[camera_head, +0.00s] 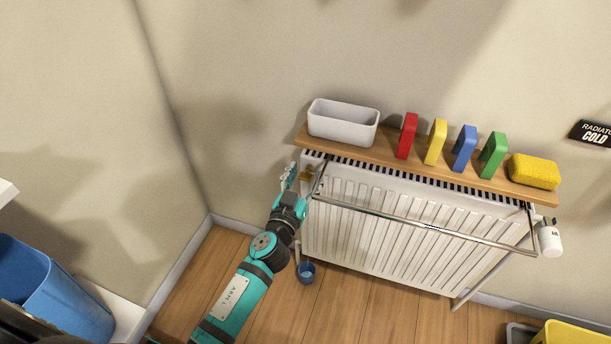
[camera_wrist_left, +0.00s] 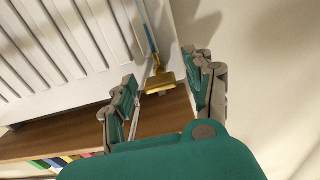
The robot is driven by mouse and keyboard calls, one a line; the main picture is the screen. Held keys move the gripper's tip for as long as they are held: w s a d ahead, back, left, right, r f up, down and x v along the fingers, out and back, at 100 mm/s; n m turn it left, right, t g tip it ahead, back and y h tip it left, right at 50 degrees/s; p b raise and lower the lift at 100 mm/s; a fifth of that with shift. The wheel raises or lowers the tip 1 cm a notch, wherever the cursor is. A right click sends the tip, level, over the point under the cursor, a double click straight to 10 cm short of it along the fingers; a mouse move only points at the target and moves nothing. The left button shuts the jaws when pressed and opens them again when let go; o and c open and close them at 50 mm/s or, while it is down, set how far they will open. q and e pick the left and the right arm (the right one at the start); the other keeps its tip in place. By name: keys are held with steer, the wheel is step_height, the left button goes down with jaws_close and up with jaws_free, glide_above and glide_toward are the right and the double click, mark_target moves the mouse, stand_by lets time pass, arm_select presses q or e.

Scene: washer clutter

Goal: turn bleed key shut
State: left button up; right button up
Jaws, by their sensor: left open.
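The brass bleed key (camera_head: 307,173) is at the upper left end of the white radiator (camera_head: 375,215), just below the wooden shelf. In the left wrist view the key (camera_wrist_left: 160,82) appears between my two fingers, with a gap on each side. My left gripper (camera_head: 290,177) is open beside the radiator's left end, close to the key. Its fingers (camera_wrist_left: 160,70) hold nothing. A thin blue and white strip runs from the key along the radiator's edge in the wrist view. My right gripper is out of view.
A metal rail (camera_head: 420,224) crosses the radiator's front. The shelf (camera_head: 385,154) holds a white bin (camera_head: 343,123), several coloured blocks and a yellow sponge (camera_head: 534,171). A blue cup (camera_head: 306,273) stands on the floor below. A sign (camera_head: 597,134) reads "RADIATOR COLD".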

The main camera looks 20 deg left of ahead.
arm_select(q)
steer(key=shift+w, duration=0.2)
jaws_close()
stand_by(0.3)
